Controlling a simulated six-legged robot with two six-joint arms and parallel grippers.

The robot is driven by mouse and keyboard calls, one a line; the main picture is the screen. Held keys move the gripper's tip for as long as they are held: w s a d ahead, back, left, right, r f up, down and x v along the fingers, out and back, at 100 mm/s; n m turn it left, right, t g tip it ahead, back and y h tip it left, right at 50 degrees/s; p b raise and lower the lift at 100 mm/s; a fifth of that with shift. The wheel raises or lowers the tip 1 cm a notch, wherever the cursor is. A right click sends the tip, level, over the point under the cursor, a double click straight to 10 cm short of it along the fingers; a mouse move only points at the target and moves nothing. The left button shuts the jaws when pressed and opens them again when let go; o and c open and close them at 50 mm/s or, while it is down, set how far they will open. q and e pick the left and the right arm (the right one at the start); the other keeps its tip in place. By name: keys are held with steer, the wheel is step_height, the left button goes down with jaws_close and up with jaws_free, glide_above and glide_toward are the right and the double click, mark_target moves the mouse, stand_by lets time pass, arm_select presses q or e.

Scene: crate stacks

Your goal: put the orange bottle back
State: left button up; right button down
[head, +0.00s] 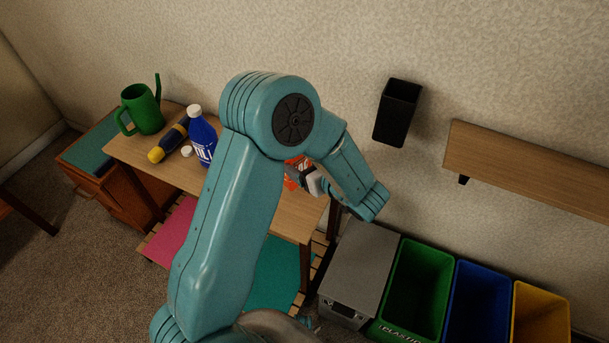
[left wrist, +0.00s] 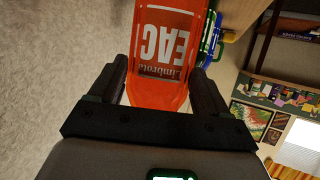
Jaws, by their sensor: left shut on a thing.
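The orange bottle (left wrist: 165,50) fills the top middle of the left wrist view, with white lettering on its side. The two dark fingers of my left gripper (left wrist: 160,72) are shut on it, one on each side. In the head view, a small part of the orange bottle (head: 291,181) shows beside my left gripper (head: 306,183), over the right part of the wooden table (head: 290,216). My arm hides much of it there. I cannot tell whether the bottle touches the tabletop. My right gripper is not in view.
A blue bottle (head: 201,140), a dark flashlight-like thing with a yellow end (head: 170,140) and a green watering can (head: 143,108) stand or lie on the table's left. A black wall holder (head: 397,112), a wooden shelf (head: 530,165) and several bins (head: 418,285) are to the right.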

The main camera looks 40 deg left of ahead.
arm_select(q)
steer(key=shift+a+f+b, duration=0.1)
steer(key=shift+f+b, duration=0.4)
steer(key=shift+f, duration=1.55)
